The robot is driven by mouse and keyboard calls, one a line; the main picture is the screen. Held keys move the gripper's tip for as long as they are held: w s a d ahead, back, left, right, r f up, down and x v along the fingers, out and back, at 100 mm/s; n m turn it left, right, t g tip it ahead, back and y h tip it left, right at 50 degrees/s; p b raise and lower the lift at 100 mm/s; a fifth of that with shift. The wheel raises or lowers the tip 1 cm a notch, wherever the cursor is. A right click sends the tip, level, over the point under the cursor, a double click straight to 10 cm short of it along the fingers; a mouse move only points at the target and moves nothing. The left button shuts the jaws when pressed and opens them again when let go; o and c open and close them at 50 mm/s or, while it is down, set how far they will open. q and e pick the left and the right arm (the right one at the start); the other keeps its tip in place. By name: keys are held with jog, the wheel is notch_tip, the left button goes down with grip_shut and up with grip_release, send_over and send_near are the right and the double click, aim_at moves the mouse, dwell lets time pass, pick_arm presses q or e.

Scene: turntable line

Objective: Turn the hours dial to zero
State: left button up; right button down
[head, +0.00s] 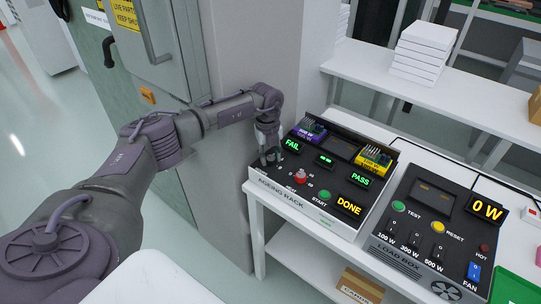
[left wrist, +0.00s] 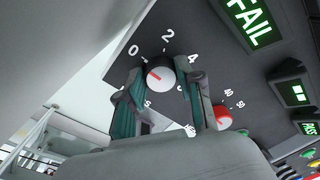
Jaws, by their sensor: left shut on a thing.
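My left gripper (left wrist: 160,92) is shut on this dial, one finger on each side. In the head view my left gripper (head: 268,158) is at the left end of the ageing rack (head: 335,222) and hides the dial. My right gripper is not in view.
A red knob (head: 300,176) is close right of my left gripper; it also shows in the wrist view (left wrist: 223,117). Green FAIL (head: 292,145) and PASS displays, and a yellow DONE display, are lit. The load box (head: 425,225) stands to the right. A grey pillar (head: 245,65) is behind my wrist.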

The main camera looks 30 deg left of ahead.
aim_at(268, 158)
pick_arm(q)
jog(key=shift+w+r, duration=0.1)
jog(key=o, duration=1.2)
jog(key=shift+c, duration=0.2)
notch_tip(268, 158, up, 12)
jog(key=shift+s+a, duration=0.25)
jog(key=shift+s, duration=0.1)
